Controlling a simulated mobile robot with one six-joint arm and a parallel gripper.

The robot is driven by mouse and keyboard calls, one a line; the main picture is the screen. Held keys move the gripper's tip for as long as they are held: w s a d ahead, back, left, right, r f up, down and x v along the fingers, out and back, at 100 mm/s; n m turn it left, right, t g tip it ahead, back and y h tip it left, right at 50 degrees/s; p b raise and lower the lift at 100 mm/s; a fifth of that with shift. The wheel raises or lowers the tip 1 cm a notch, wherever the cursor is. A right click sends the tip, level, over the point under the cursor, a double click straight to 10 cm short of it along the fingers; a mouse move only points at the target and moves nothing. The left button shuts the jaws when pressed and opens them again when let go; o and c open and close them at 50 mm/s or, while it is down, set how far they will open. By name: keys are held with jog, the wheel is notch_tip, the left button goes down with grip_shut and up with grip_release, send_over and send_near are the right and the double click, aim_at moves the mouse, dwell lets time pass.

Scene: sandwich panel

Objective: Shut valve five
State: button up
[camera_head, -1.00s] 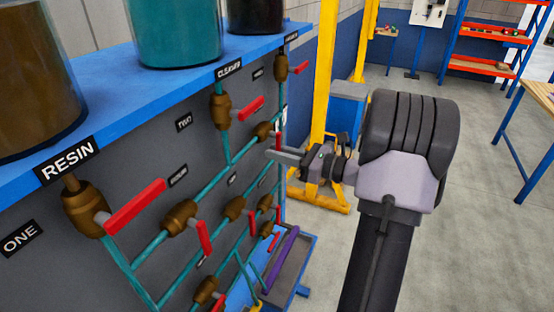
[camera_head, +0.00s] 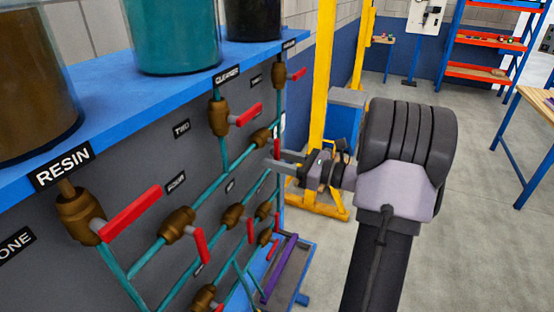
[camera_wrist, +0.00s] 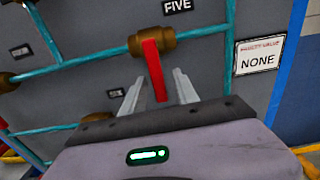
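Valve five shows in the wrist view as a brass body (camera_wrist: 152,42) on a teal pipe, under a "FIVE" label (camera_wrist: 177,5). Its red handle (camera_wrist: 154,70) points down in that view, across the pipe. My gripper (camera_wrist: 158,92) is open, with one finger on each side of the handle's lower end and gaps showing between. In the head view my gripper (camera_head: 277,161) reaches left to the panel, just below a brass valve body (camera_head: 261,137). The handle there is largely hidden by the fingers.
The panel carries several other brass valves with red handles, such as one under the resin tank (camera_head: 130,213). A "NONE" sign (camera_wrist: 257,56) is right of valve five. A yellow post (camera_head: 322,80) stands behind my gripper. Open floor lies to the right.

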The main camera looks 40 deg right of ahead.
jog(key=p+v, duration=0.1)
jog(key=v, duration=1.6)
jog(key=shift+s+p, duration=0.25)
jog(key=shift+p, duration=0.15)
